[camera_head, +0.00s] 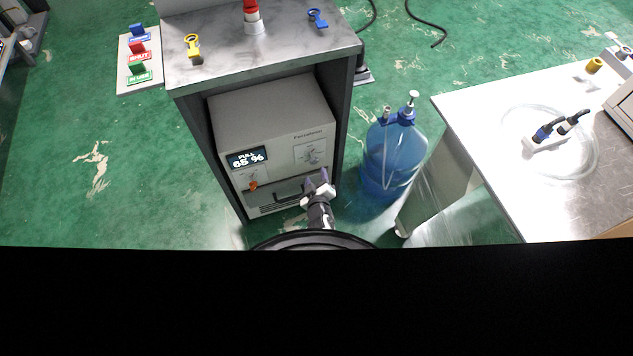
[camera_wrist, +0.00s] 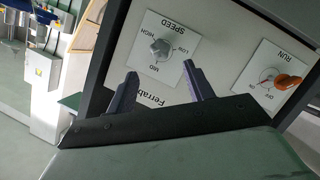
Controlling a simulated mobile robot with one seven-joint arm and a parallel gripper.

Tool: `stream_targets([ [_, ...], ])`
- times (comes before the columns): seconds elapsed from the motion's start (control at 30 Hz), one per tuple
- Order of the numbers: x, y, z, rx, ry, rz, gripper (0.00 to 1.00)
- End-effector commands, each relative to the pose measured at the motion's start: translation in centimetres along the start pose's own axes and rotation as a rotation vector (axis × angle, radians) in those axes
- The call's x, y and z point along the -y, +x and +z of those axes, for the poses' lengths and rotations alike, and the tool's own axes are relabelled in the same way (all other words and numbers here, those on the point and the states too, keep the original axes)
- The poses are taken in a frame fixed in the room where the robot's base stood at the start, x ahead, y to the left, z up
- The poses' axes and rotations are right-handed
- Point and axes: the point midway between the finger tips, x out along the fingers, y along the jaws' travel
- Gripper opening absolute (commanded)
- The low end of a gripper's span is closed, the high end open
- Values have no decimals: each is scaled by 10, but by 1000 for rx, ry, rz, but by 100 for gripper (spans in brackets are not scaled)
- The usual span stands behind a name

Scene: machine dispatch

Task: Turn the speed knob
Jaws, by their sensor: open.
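The speed knob (camera_wrist: 161,48) is a small grey knob on a white square plate marked SPEED, LOW, MID and HIGH, upside down in the wrist view. In the head view its plate (camera_head: 310,154) is on the right of the machine's front panel. My gripper (camera_wrist: 158,80) is open, with its two purple fingers apart and nothing between them. The knob lies beyond the fingertips, roughly between them; I see no contact. In the head view my gripper (camera_head: 317,180) is just below the speed plate.
An orange RUN switch (camera_wrist: 288,82) with ON and OFF marks is beside the speed plate. The machine's display (camera_head: 247,158) reads FULL 65 %. A blue water jug (camera_head: 392,160) stands on the floor to the right. A table (camera_head: 490,120) is farther right.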

Motion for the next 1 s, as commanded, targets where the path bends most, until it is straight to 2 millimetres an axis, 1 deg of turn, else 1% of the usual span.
stream_targets([
  [0.03,0,-12,-2,0,-1,-2,52],
  [0.1,0,-21,-1,-1,0,-2,52],
  [0.2,0,-32,-1,-1,-1,-1,52],
  [0.3,0,-38,0,-1,-1,-1,52],
  [1.0,0,-39,0,-1,-1,0,52],
])
